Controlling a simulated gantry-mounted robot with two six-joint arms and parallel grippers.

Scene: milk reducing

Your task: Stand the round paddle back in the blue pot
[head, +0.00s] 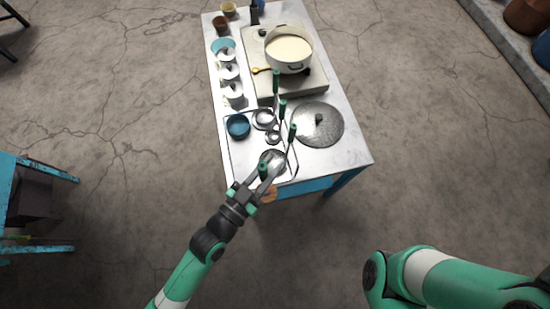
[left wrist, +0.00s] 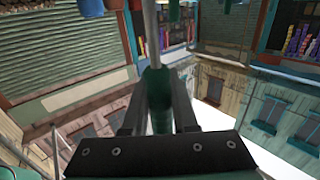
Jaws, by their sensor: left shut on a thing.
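The blue pot (head: 238,131) stands upright near the table's left edge. My left gripper (head: 266,178) is at the table's near end, in front and to the right of the pot. It is shut on a green-handled tool, which I take for the round paddle (head: 273,158); its grey round head seems to lie just beyond the fingers. In the left wrist view the green handle (left wrist: 159,98) is between the two fingers, with a metal shaft running upward. The paddle's head is hard to make out there. Of my right arm only links show, at lower right; its gripper is out of view.
Several green-handled utensils (head: 283,108) rest right of the blue pot, beside small metal bowls (head: 264,118). A large round grey lid (head: 328,130) lies further right. A white pot of milk (head: 289,62) stands on the stove behind.

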